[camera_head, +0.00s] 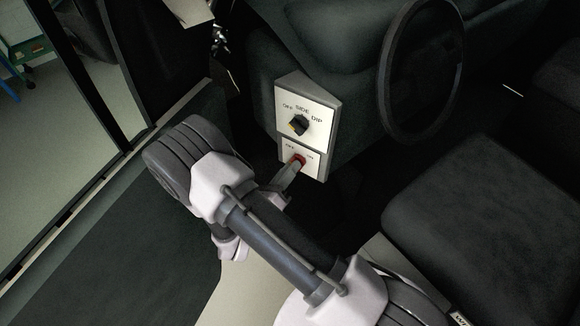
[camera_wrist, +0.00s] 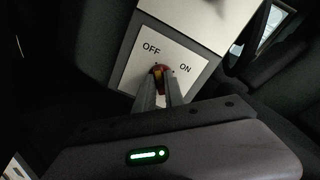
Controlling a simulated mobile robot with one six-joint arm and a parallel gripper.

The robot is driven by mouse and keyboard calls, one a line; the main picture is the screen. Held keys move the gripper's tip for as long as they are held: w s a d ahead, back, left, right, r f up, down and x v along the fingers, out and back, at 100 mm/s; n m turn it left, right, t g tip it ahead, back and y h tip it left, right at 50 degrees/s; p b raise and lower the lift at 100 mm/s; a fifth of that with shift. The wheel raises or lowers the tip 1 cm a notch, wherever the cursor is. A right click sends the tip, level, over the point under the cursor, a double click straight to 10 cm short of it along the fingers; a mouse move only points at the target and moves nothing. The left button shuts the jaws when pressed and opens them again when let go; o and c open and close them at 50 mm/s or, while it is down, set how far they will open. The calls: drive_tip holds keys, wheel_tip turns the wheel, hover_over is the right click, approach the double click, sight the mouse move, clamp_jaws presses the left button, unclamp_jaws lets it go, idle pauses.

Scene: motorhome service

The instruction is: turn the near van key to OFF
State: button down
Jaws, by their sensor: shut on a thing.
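The van key (camera_head: 297,160) is a red switch key on the lower OFF/ON plate (camera_head: 315,168) of a white panel beside the steering wheel. In the wrist view the red and yellow key (camera_wrist: 160,72) sits between the OFF and ON marks on its plate (camera_wrist: 189,50). My gripper (camera_head: 293,168) reaches it from below, and its fingers (camera_wrist: 160,83) are shut on the key. The fingers hide the lower part of the key. I cannot tell for certain which mark the key points to.
Above the key is a black rotary knob (camera_head: 298,125) marked OFF, SIDE and DIP. The steering wheel (camera_head: 424,70) is to the right, with a dark seat (camera_head: 480,215) below it. The open doorway (camera_head: 60,130) is at the left.

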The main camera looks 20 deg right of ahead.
drive_tip(key=shift+n, duration=0.6)
drive_tip(key=c, duration=1.4)
unclamp_jaws()
drive_tip(key=shift+c, duration=0.2)
drive_tip(key=shift+a, duration=0.15)
drive_tip(key=p+v, duration=0.1)
drive_tip(key=v, duration=1.6)
drive_tip(key=shift+s, duration=0.15)
